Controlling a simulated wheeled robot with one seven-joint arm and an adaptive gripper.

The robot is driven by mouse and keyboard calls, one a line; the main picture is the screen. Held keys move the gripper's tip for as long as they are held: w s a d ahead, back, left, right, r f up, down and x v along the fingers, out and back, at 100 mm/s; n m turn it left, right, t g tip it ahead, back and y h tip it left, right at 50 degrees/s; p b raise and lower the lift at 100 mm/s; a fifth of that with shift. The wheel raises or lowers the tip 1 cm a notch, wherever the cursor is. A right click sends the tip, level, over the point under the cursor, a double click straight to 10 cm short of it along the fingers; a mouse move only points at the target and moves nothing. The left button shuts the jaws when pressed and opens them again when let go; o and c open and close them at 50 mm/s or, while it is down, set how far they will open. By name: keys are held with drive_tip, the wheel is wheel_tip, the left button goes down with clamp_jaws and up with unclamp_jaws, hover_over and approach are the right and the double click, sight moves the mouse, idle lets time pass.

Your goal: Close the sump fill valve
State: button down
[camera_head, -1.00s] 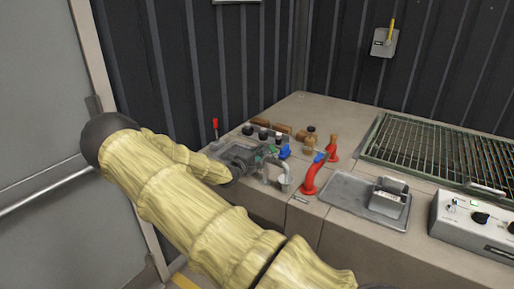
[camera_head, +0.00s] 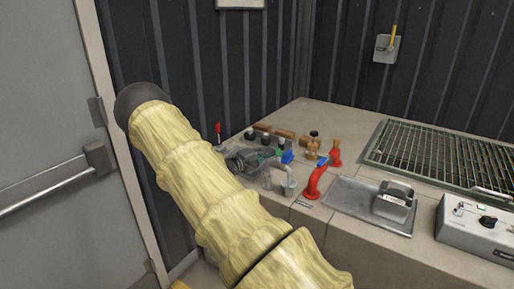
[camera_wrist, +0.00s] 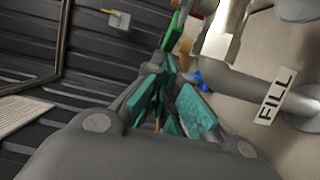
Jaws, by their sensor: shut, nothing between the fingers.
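A grey pipe (camera_wrist: 235,80) with a white tag reading FILL (camera_wrist: 275,95) runs at the right of the wrist view. In the head view a bent grey pipe (camera_head: 284,171) stands on the bench among the fittings. A green part (camera_wrist: 174,30), which may be a valve handle, rises just beyond my fingers in the wrist view; a green part also shows in the head view (camera_head: 281,153). My gripper (camera_wrist: 168,92), with teal pads, is shut and empty, left of the tagged pipe. In the head view my gripper (camera_head: 245,160) is at the fittings; contact cannot be told.
A red elbow pipe (camera_head: 314,181) and blue handle (camera_head: 288,156) stand close by. A red-tipped lever (camera_head: 218,129) is at the left. A grey tray (camera_head: 350,198), green-framed grating (camera_head: 430,155) and control box (camera_head: 480,222) occupy the bench's right. A door (camera_head: 50,120) stands left.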

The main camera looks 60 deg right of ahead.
drive_tip(key=d+m+g+y, duration=0.1)
drive_tip(key=g, duration=0.1)
drive_tip(key=s+d+m+g+y, duration=0.1)
drive_tip(key=m+g, duration=0.1)
drive_tip(key=s+d+m+g+y+b, duration=0.1)
drive_tip(key=g, duration=0.1)
drive_tip(key=shift+m+y, duration=0.3)
drive_tip(key=shift+s+d, duration=0.1)
idle(0.3)
idle(0.5)
drive_tip(key=w+a+b, duration=0.3)
drive_tip(key=w+a, duration=0.4)
drive_tip(key=w, duration=0.4)
drive_tip(key=shift+a, duration=0.15)
idle(0.4)
